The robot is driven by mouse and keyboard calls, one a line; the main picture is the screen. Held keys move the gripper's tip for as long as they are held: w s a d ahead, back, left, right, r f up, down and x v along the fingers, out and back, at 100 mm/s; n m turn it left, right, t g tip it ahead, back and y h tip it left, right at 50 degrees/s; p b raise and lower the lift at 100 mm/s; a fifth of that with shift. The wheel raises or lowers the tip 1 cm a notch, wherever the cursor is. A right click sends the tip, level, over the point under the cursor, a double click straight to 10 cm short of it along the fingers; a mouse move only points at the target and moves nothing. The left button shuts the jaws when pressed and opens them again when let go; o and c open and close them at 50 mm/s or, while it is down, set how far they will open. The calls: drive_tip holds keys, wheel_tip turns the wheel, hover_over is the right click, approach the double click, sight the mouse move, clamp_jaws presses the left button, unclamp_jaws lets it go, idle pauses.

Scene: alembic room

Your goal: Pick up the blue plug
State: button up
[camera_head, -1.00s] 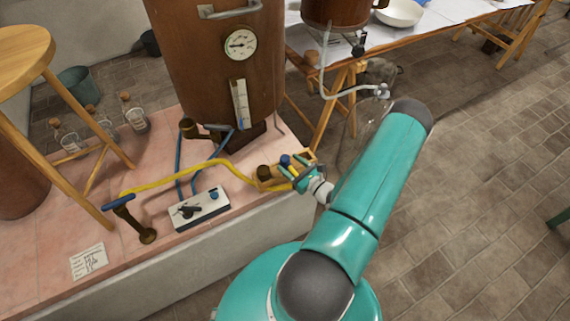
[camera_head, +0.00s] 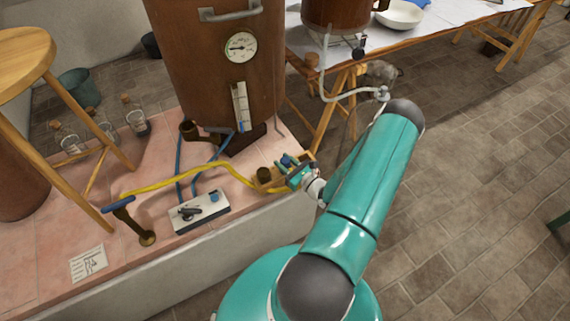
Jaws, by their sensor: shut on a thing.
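The blue plug (camera_head: 286,160) is a small blue piece at the small wooden holder (camera_head: 261,186), near the right edge of the pink tiled platform. My gripper (camera_head: 288,167) is at the end of my teal arm and is shut on the blue plug. The fingers hide most of the plug. I cannot tell whether the plug still touches the holder.
A dark round stopper (camera_head: 264,174) sits in the holder beside my gripper. A white control box (camera_head: 200,212) and a large copper vessel (camera_head: 215,75) stand close by.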

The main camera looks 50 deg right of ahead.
drive_tip(key=shift+r, duration=0.45)
wheel_tip(320, 180, up, 2)
drive_tip(key=s+a+r, duration=0.3)
drive_tip(key=s+r, duration=0.7)
drive_tip(key=s, duration=0.3)
drive_tip(key=shift+s+a, duration=0.3)
drive_tip(key=shift+a, duration=0.05)
drive_tip(key=shift+w, duration=0.1)
